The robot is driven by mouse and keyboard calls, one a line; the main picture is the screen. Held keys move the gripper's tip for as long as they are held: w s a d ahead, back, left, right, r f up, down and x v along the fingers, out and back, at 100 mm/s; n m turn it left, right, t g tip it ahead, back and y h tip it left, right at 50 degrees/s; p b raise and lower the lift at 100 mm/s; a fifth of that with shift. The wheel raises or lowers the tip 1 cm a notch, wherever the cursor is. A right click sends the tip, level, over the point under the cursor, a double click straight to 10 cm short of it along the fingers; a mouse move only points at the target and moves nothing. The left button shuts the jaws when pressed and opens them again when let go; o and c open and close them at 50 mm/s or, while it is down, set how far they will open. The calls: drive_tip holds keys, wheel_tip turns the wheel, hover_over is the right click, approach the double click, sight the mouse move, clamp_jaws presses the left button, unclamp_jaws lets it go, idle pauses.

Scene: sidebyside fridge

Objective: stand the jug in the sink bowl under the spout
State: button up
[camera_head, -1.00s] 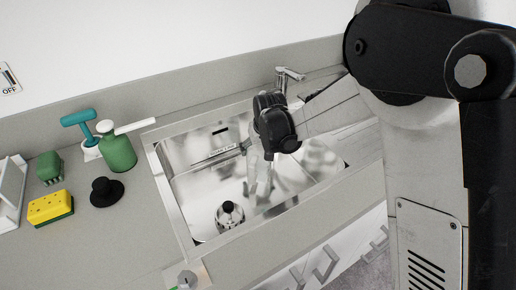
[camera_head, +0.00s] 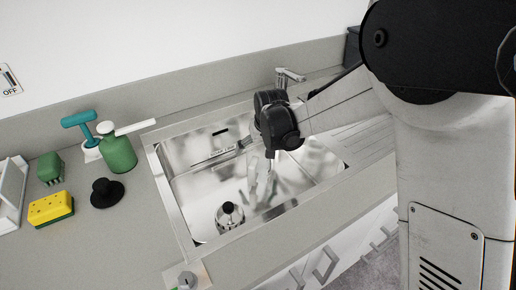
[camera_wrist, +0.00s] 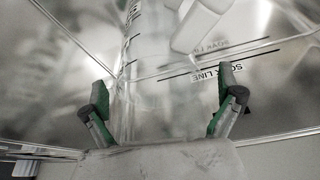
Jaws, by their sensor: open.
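The sink bowl (camera_head: 183,205) is shiny steel, set in the grey counter. The spout (camera_head: 290,75) stands at its back edge, partly hidden behind my arm. My gripper (camera_head: 268,172) points down into the bowl and is open. In the wrist view its two green-padded fingers (camera_wrist: 165,115) stand wide apart. A clear, straight-sided thing with dark scale marks, apparently the jug (camera_wrist: 127,75), shows between and beyond them, nearer the left finger. I cannot tell whether either finger touches it. In the head view the jug is hard to separate from the reflections and the fingers.
A strainer with a black knob (camera_head: 229,212) is at the front of the bowl. A green bottle (camera_head: 119,153), black plunger-like piece (camera_head: 106,193), yellow sponge (camera_head: 51,209) and teal-handled brush (camera_head: 79,119) stand left of the sink. A pale bar (camera_wrist: 198,25) crosses the upper wrist view.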

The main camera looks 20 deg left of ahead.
drive_tip(key=p+v, duration=0.1)
drive_tip(key=v, duration=0.9)
drive_tip(key=s+d+r+m+t, duration=0.1)
drive_tip(key=s+d+r, duration=0.2)
drive_tip(key=d, duration=0.4)
drive_tip(key=s+d+r+m, duration=0.1)
drive_tip(key=s+d+r, duration=0.1)
drive_tip(key=d+r, duration=0.35)
drive_tip(key=s+d+r+m+t, duration=0.1)
drive_tip(key=s+d+r, duration=0.15)
drive_tip(key=d, duration=0.55)
drive_tip(key=s+d+f+m+t+h, duration=0.1)
drive_tip(key=s+d+m, duration=0.3)
drive_tip(key=s+d, duration=1.3)
drive_tip(key=shift+f+t+h, duration=0.3)
drive_tip(key=shift+f+h, duration=0.05)
drive_tip(key=shift+h, duration=0.45)
